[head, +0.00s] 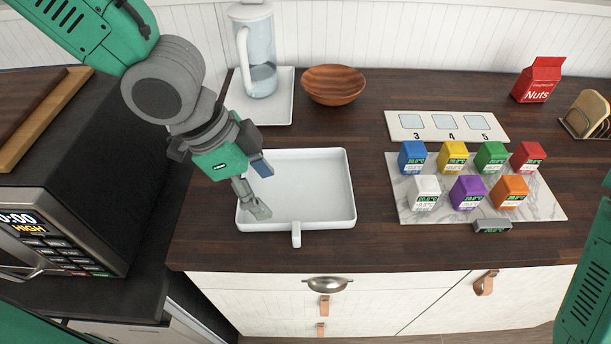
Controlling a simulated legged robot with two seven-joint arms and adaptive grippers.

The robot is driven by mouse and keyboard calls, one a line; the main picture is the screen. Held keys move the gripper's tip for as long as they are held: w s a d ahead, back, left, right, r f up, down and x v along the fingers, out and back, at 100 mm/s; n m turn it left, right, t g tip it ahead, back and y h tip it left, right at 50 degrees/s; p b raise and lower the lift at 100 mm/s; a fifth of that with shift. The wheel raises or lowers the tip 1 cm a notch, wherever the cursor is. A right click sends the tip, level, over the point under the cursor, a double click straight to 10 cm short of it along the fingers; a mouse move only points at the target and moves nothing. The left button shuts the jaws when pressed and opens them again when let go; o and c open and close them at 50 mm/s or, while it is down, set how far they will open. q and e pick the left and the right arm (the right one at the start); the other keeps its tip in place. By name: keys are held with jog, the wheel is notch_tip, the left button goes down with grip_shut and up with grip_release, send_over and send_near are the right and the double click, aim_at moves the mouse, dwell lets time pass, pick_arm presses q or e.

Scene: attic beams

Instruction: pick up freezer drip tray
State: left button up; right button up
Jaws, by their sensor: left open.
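The freezer drip tray appears to be the white rectangular tray (325,190) with low walls and a short front handle (296,234). It lies flat on the dark wooden counter and looks empty. My left gripper (258,190) is open, its fingers over the left part of the tray, one pointing down near the left wall. I cannot tell whether a finger touches the tray. The gripper hides part of the left wall. My right gripper is out of view; only a green part of my right arm shows at the right edge.
A microwave (60,235) stands at left. Behind the tray are a pitcher (258,60) on a white tray (283,100) and a wooden bowl (334,84). Several coloured cubes stand on a marble board (545,208) at right, below a numbered panel (398,124). A red Nuts bag (539,80) stands behind.

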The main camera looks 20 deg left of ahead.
pick_arm(q)
jog(key=b, duration=0.3)
send_over(294, 227)
jog(key=s+a, duration=0.1)
jog(key=a, duration=0.3)
jog(key=f, duration=0.6)
jog(key=shift+d+f, duration=0.2)
jog(key=shift+d, duration=0.05)
jog(key=shift+w+d+f+b, duration=0.35)
jog(key=shift+d+f+b, duration=0.05)
jog(key=shift+d+f, duration=0.4)
jog(key=shift+d, duration=0.1)
jog(key=b+x, duration=0.1)
jog(key=x, duration=0.1)
jog(key=b+x, duration=0.1)
jog(key=x, duration=0.1)
jog(key=shift+s+d, duration=0.15)
jog(key=shift+d, duration=0.15)
jog(key=shift+f, duration=0.35)
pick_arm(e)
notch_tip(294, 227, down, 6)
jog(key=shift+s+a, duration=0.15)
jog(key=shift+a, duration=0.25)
pick_arm(q)
jog(key=shift+r, duration=0.1)
